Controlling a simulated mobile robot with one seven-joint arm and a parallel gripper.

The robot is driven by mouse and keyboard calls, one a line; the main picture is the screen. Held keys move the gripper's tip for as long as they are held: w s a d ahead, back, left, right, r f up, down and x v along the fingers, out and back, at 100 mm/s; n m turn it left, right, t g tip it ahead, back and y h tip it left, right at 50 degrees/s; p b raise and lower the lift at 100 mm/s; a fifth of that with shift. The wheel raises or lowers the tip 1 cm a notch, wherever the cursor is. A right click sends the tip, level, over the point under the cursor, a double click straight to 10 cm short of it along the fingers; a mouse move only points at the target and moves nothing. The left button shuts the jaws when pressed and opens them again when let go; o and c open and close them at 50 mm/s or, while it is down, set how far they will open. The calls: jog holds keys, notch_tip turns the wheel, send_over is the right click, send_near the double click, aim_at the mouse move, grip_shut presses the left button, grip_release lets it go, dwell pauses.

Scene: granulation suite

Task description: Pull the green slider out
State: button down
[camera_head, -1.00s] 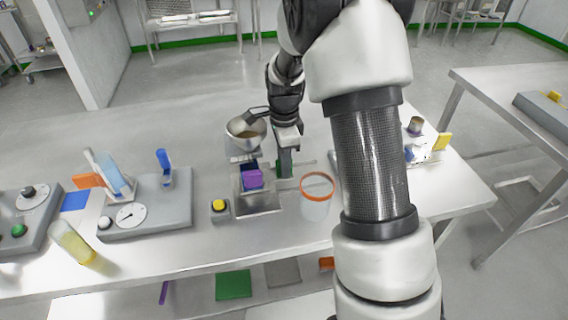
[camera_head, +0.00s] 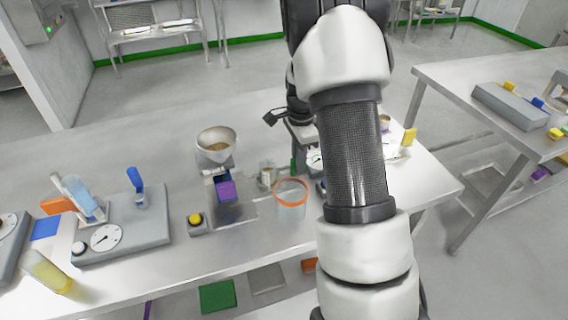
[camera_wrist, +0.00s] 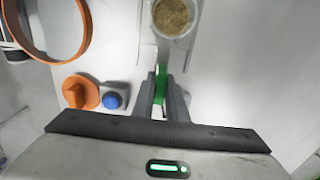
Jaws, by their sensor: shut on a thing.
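My gripper (camera_wrist: 162,92) is shut on the green slider (camera_wrist: 160,84), a thin green piece showing between the two fingers in the wrist view. In the head view my gripper is mostly hidden behind my own arm, with a sliver of green (camera_head: 294,166) beside it. The slider lies to the right of the metal hopper (camera_head: 216,146), which has tan granules in its bowl. In the wrist view a round cup of granules (camera_wrist: 173,17) stands just beyond the slider. How far the slider is out of its guide is hard to tell.
A clear beaker with an orange rim (camera_head: 291,198) stands near my gripper. A yellow button (camera_head: 196,220) and a purple block (camera_head: 225,190) are left of it. The wrist view shows an orange piece (camera_wrist: 80,92) and a blue knob (camera_wrist: 113,98) close to the fingers.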

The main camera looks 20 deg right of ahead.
jog(key=shift+d, duration=0.3)
jog(key=c, duration=1.8)
grip_release()
jog(key=shift+d, duration=0.1)
jog(key=shift+o, duration=0.2)
jog(key=shift+r, duration=0.2)
notch_tip(320, 180, up, 17)
jog(key=p, duration=0.2)
jog(key=shift+p, duration=0.4)
jog(key=shift+r, duration=0.1)
